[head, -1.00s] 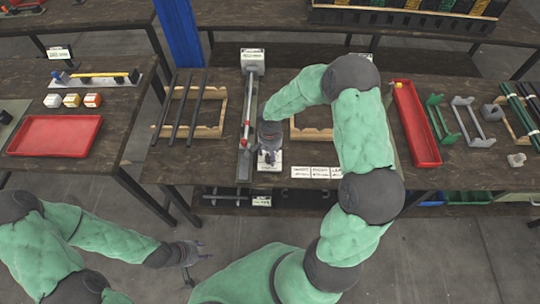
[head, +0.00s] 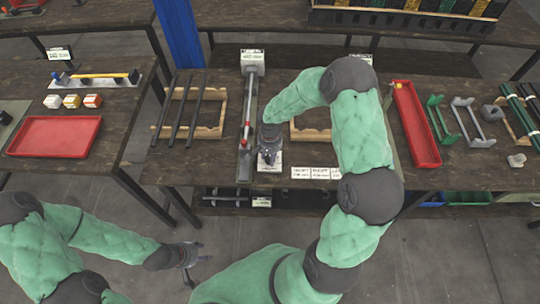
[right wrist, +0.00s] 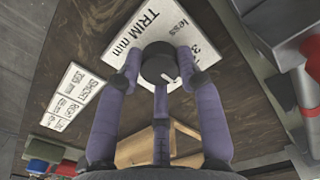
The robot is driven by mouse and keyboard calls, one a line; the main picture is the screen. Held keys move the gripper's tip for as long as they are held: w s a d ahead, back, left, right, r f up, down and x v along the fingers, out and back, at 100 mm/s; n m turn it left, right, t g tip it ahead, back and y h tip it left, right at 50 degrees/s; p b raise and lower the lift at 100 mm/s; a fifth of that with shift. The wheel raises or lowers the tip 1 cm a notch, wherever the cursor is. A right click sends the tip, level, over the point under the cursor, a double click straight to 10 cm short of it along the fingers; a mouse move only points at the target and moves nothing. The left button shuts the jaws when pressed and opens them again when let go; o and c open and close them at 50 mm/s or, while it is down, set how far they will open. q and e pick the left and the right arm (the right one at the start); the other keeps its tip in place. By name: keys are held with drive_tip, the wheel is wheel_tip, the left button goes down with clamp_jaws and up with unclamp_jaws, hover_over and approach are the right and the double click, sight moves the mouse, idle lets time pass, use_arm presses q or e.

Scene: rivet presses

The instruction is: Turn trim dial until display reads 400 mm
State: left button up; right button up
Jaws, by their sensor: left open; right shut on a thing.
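The trim dial (right wrist: 159,64) is a dark round knob with a pale pointer mark, on a white plate (right wrist: 133,43) lettered "TRIM mm" and "less". My right gripper (right wrist: 160,80) is shut on the dial, its purple-grey fingers around the knob's sides. In the head view my right gripper (head: 268,158) comes down over the dial and hides it. Part of the white plate (head: 270,168) shows beneath it. A white display box (head: 252,57) stands at the rail's far end; its reading is too small to tell. My left gripper (head: 190,268) is open and empty, low in front of the bench.
A long metal rail (head: 246,125) with red parts runs just left of the dial. Wooden racks with dark rods (head: 183,110) stand further left. White label cards (head: 315,173) lie right of the dial. A red tray (head: 416,125) is further right.

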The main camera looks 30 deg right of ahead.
sight(269, 156)
drive_tip(key=shift+w+r, duration=0.1)
drive_tip(key=shift+w, duration=0.1)
drive_tip(key=n, duration=0.4)
drive_tip(key=shift+w, duration=0.1)
drive_tip(key=shift+w+r+n, duration=0.1)
drive_tip(key=shift+n, duration=1.5)
drive_tip(key=o, duration=1.1)
drive_tip(key=shift+w+p, duration=0.1)
drive_tip(key=shift+p, duration=0.2)
drive_tip(key=shift+o, duration=0.2)
drive_tip(key=shift+n, duration=0.3)
drive_tip(key=shift+s, duration=0.2)
wheel_tip(269, 156, up, 12)
